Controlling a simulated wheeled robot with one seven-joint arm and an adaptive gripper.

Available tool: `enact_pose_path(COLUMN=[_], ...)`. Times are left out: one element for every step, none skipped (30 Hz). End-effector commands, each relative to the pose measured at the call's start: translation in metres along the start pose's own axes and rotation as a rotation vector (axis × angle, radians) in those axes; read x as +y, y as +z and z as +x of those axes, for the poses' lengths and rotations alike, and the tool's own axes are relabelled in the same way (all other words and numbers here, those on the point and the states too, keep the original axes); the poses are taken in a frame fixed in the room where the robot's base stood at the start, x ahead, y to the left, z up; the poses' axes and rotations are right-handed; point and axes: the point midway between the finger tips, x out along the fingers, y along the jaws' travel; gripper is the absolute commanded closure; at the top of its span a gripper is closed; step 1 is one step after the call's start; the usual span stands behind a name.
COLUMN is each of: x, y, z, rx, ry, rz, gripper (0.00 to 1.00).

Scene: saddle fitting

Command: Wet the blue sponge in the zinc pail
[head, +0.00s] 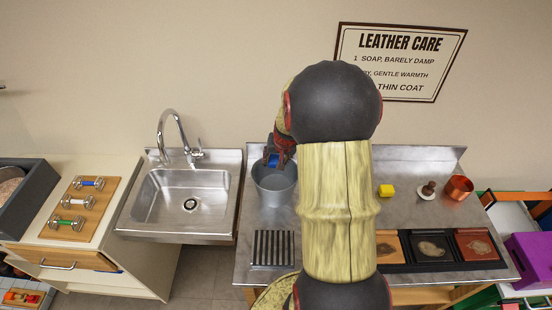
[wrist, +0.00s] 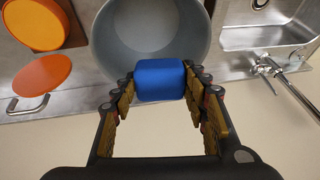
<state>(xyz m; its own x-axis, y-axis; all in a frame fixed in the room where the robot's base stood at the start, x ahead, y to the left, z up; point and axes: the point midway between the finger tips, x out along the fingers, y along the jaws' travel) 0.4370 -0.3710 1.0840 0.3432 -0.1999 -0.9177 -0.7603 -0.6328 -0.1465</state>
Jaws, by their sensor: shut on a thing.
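The blue sponge (wrist: 160,80) is held between the two fingers of my gripper (wrist: 160,88), which is shut on it. In the head view the sponge (head: 272,160) shows as a small blue patch at the far rim of the zinc pail (head: 273,188), beside my gripper (head: 278,150). In the wrist view the grey pail (wrist: 150,35) lies just beyond the sponge, which overlaps its rim in the picture. I cannot tell the sponge's height against the rim. The pail's inside looks plain grey; water in it cannot be made out. My arm hides part of the counter.
A steel sink with a tap (head: 178,135) stands left of the pail. A black slatted rack (head: 273,247) lies in front of it. Orange round items (wrist: 42,85) show in the wrist view.

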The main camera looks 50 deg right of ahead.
Motion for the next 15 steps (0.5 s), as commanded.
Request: enact_pose_path(x=[0.001, 0.002, 0.002, 0.002, 0.003, 0.003, 0.004, 0.004, 0.005, 0.005, 0.005, 0.006, 0.006, 0.007, 0.007], y=[0.003, 0.004, 0.005, 0.006, 0.007, 0.009, 0.010, 0.011, 0.012, 0.013, 0.014, 0.016, 0.017, 0.018, 0.019], z=[0.007, 0.010, 0.013, 0.015, 0.018, 0.021, 0.024, 0.026, 0.030, 0.033, 0.035, 0.039, 0.041, 0.044, 0.047], rx=[0.000, 0.000, 0.000, 0.000, 0.000, -0.001, -0.001, -0.001, 0.000, 0.000, 0.000, -0.001, -0.001, -0.001, -0.001], ry=[0.000, 0.000, 0.000, 0.000, 0.000, 0.000, 0.000, 0.000, 0.000, 0.000, 0.000, 0.000, 0.000, 0.000, 0.000], rz=[0.000, 0.000, 0.000, 0.000, 0.000, 0.000, 0.001, 0.001, 0.001, 0.001, 0.001, 0.001, 0.001, 0.001, 0.001], gripper=[0.76, 0.76, 0.76, 0.76, 0.76, 0.76, 0.76, 0.76, 0.76, 0.76, 0.76, 0.76, 0.76, 0.76, 0.76])
